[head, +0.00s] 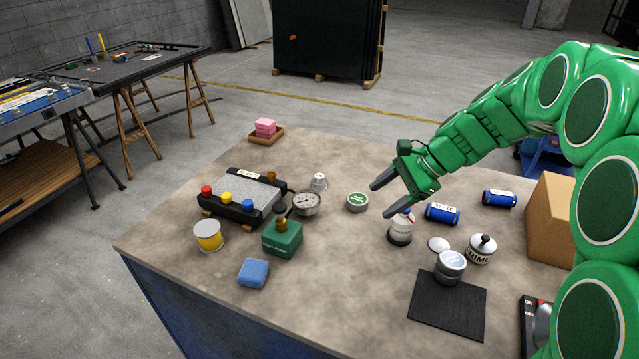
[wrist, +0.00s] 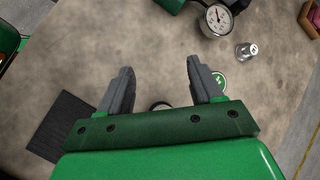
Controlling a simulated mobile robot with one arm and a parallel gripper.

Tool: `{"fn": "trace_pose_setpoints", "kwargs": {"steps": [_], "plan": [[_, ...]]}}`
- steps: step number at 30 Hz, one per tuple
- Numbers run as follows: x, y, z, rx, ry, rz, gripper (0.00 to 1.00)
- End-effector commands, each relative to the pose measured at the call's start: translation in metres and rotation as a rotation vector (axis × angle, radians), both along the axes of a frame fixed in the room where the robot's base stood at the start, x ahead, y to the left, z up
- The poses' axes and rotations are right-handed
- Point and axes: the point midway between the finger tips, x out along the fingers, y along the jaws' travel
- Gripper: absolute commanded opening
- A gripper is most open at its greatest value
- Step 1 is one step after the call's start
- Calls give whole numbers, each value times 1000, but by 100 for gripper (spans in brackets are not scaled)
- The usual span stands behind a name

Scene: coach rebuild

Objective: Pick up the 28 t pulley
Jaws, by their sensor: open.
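A small silver part with a pale top (head: 319,181), which looks like the pulley, stands on the table just behind the round dial gauge. It also shows in the wrist view (wrist: 246,50), upper right, with a dark mark on its top too small to read. My gripper (head: 383,198) is open and empty above the table, to the right of this part and apart from it. In the wrist view, the space between my fingertips (wrist: 160,66) shows bare tabletop, and the silver part lies beyond the right finger.
The dial gauge (head: 306,202) stands close to the silver part. A green-topped tin (head: 357,202) sits between it and my gripper. A silver tin (head: 451,264) rests on a black mat (head: 440,314). The front middle is clear.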

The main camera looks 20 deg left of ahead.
Motion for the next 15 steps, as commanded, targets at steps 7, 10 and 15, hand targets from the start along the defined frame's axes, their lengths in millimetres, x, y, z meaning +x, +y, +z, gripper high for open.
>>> {"fn": "trace_pose_setpoints", "kwargs": {"steps": [7, 10, 15], "plan": [[46, 40, -17, 71, 84, -95, 65], [65, 56, -23, 100, 117, -132, 65], [93, 82, -37, 146, 182, -195, 65]]}}
